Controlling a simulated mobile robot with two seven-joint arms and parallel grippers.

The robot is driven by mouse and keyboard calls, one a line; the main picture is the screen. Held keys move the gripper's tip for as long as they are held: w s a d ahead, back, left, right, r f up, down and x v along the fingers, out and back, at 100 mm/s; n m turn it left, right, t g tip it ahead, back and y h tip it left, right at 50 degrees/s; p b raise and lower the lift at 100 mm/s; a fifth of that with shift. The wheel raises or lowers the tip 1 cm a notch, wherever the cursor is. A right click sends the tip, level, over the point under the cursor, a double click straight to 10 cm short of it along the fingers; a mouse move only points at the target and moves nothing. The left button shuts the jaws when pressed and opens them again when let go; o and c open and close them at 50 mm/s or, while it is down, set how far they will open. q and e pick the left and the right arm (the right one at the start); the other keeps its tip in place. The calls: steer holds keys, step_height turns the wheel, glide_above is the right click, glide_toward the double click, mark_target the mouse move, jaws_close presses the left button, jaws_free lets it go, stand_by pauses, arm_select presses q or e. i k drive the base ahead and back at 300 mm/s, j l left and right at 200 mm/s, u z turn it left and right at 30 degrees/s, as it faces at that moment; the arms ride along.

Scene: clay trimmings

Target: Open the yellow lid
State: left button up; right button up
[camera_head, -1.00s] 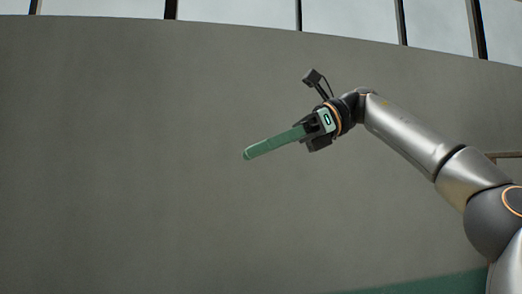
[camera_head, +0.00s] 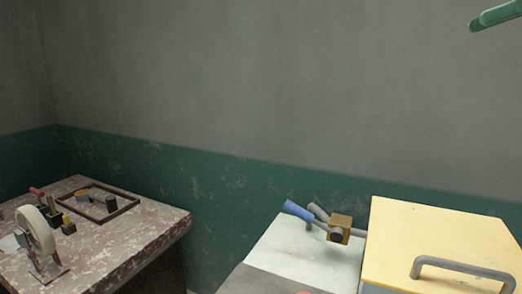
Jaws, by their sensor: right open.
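The yellow lid (camera_head: 432,238) is at the lower right, with its right and front parts cut off by the frame. It lies flat and looks shut. A grey bar handle (camera_head: 462,266) stands on its near part. My right gripper shows only as green fingers (camera_head: 482,21) at the top right corner, high above the lid and well apart from it. It is open, and nothing shows between the fingers. The rest of my right arm is out of frame. My left gripper is not in view.
Beside the lid's left edge is a pale worktop (camera_head: 290,250) with a blue-handled tool (camera_head: 297,212) and a brass-coloured block (camera_head: 341,227). A gap separates the two.

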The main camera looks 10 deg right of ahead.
mark_target(411, 248)
steer(key=k+j, duration=0.9)
steer(key=j, duration=0.2)
